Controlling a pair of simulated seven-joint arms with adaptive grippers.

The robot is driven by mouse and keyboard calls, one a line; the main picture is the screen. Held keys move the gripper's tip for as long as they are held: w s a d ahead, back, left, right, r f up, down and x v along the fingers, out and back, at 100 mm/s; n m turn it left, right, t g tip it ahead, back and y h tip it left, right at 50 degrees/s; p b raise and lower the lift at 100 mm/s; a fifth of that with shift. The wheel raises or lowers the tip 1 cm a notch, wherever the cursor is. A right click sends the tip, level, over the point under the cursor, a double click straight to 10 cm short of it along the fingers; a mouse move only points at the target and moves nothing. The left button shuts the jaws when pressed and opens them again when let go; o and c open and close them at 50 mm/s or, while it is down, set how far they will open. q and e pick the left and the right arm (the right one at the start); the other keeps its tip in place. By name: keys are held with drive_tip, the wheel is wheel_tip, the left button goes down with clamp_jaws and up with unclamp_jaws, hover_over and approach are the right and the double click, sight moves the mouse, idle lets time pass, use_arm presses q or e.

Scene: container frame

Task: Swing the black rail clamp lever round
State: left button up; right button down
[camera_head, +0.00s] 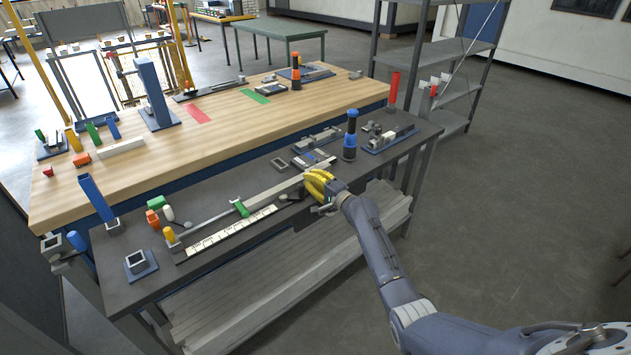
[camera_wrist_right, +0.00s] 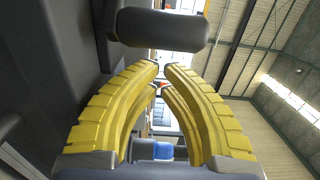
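My right gripper (camera_head: 314,184), with yellow fingers, is low over the front bench beside the right end of the long grey rail (camera_head: 262,197). In the right wrist view its yellow fingers (camera_wrist_right: 162,66) curve inward until the tips almost meet, with a narrow empty gap. A dark rounded bar (camera_wrist_right: 160,28), which looks like the black clamp lever, lies across the view just above the fingertips and is not between them. In the head view a small dark piece (camera_head: 290,197) shows left of the gripper; the clamp itself is mostly hidden. My left gripper is not in view.
A green block (camera_head: 240,208) sits on the rail, beside a white marked strip (camera_head: 232,232). A blue-and-black post (camera_head: 350,138) and a blue-based fixture (camera_head: 390,138) stand right of the gripper. A wooden-topped bench (camera_head: 240,125) lies behind. Open floor (camera_head: 520,200) is at the right.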

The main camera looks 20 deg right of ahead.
drive_tip(key=shift+s+a, duration=0.35)
drive_tip(key=shift+s, duration=0.4)
drive_tip(key=shift+s+a, duration=0.35)
drive_tip(key=shift+s, duration=0.4)
drive_tip(key=shift+a, duration=0.1)
